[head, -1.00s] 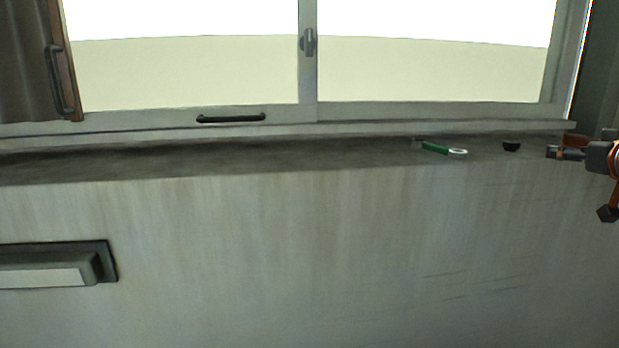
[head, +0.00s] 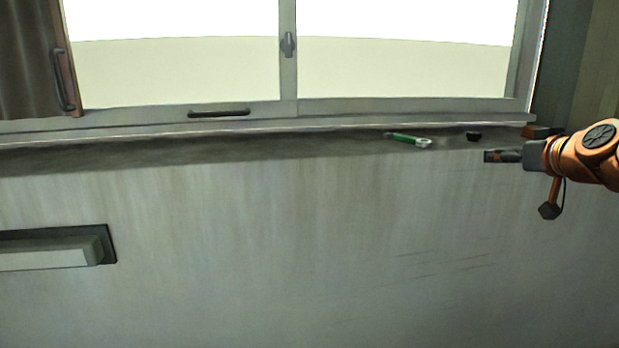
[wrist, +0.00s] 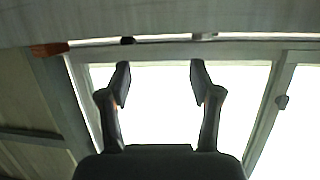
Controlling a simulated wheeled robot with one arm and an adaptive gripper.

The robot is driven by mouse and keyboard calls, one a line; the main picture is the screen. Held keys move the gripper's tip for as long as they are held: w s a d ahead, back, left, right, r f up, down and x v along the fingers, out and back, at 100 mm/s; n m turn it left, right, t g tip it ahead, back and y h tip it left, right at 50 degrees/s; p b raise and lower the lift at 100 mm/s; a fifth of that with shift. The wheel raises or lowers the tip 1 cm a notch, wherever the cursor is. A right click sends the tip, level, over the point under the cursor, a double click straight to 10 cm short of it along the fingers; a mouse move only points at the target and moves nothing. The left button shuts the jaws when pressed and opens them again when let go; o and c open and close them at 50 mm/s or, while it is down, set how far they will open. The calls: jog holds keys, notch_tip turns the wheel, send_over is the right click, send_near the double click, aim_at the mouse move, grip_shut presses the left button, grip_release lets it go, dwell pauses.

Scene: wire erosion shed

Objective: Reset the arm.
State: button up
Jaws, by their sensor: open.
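My gripper (head: 492,156) is at the right of the head view, in front of the wall just below the window ledge. In the wrist view its two fingers (wrist: 157,82) stand apart with nothing between them. Bright window glass shows behind them. My orange arm reaches in from the right edge of the head view.
On the window ledge (head: 250,150) lie a green-handled tool with a pale ring end (head: 408,139), a small black object (head: 473,136) and a reddish-brown block (head: 540,132). A wall-mounted fixture (head: 50,250) juts out at the lower left. The middle of the wall is bare.

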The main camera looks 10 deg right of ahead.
jog(key=a+f+n+g+y, duration=0.15)
jog(key=a+f, duration=0.25)
jog(key=a, duration=0.5)
jog(key=a+f+n+g+y, duration=0.1)
jog(key=a+f+g+y, duration=0.15)
jog(key=a, duration=0.75)
jog(key=s+a+f+n+g+p, duration=0.1)
jog(key=s+a+f+g, duration=0.4)
jog(key=a+f, duration=0.5)
jog(key=s+a+f+g, duration=0.1)
jog(key=s+f, duration=0.3)
jog(key=s, duration=0.4)
jog(key=s+a+f+m+g+h+p, duration=0.1)
jog(key=s+a+f+g, duration=0.1)
jog(key=s+f, duration=0.3)
jog(key=s+a+f+m+g+h, duration=0.1)
jog(key=s+f+g, duration=0.3)
jog(key=s, duration=0.8)
jog(key=shift+s+a+f+p, duration=0.3)
jog(key=shift+s+a+f, duration=0.05)
jog(key=shift+f, duration=0.3)
jog(key=shift+c, duration=0.4)
